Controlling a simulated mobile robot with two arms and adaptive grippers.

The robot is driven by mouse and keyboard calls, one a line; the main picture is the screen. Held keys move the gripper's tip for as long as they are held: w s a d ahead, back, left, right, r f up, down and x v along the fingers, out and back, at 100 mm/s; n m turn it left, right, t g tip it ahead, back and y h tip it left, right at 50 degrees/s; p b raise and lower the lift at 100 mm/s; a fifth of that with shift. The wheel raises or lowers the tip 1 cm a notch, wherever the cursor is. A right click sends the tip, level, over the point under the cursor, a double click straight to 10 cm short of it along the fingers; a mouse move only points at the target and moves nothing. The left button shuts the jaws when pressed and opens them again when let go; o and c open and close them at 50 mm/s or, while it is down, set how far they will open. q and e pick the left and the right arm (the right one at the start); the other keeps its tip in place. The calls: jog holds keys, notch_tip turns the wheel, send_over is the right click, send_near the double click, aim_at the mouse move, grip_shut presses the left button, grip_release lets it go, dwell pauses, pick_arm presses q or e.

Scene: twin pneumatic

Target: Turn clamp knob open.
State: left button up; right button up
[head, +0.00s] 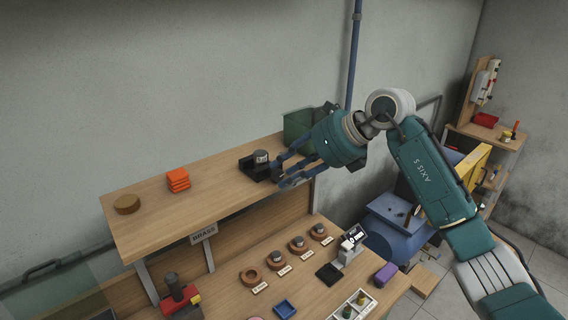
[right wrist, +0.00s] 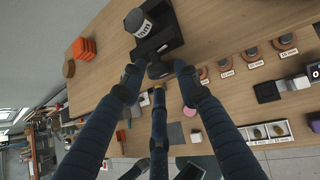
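The clamp is a black block (head: 249,170) on the upper wooden shelf, with a grey-topped cylinder (head: 261,156) seated in it. In the right wrist view the cylinder (right wrist: 139,23) carries a white label, and a dark round clamp knob (right wrist: 158,70) sticks out of the block towards me. My right gripper (head: 280,174) is open, its blue fingers spread and pointing at the clamp. In the right wrist view the fingertips (right wrist: 159,79) stand on either side of the knob and just short of it, with visible gaps. My left gripper is not in view.
An orange stack (head: 178,179) and a brown round piece (head: 127,204) sit left on the same shelf.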

aim_at(277, 178)
jog(key=shift+x, duration=0.8)
grip_shut()
jog(key=shift+f+h+b, duration=0.15)
jog(key=shift+h+b, duration=0.25)
jog(key=shift+b, duration=0.25)
jog(key=n+t+h+b, duration=0.2)
jog(key=b, duration=0.5)
jog(key=a+n+t+h+b, duration=0.1)
jog(key=n+t+h+b, duration=0.1)
jog(key=b, duration=0.6)
jog(key=s+f+n+t+h+b, duration=0.1)
jog(key=n+t+h+b, duration=0.1)
jog(key=b, duration=0.5)
jog(key=shift+s+a+t+h+b, duration=0.1)
jog(key=shift+a+t+h+b, duration=0.2)
jog(key=shift+t+h, duration=0.6)
jog(key=shift+r+h+b, duration=0.15)
jog(key=shift+h+b, duration=0.35)
jog(key=shift+b, duration=0.25)
jog(key=shift+n, duration=0.3)
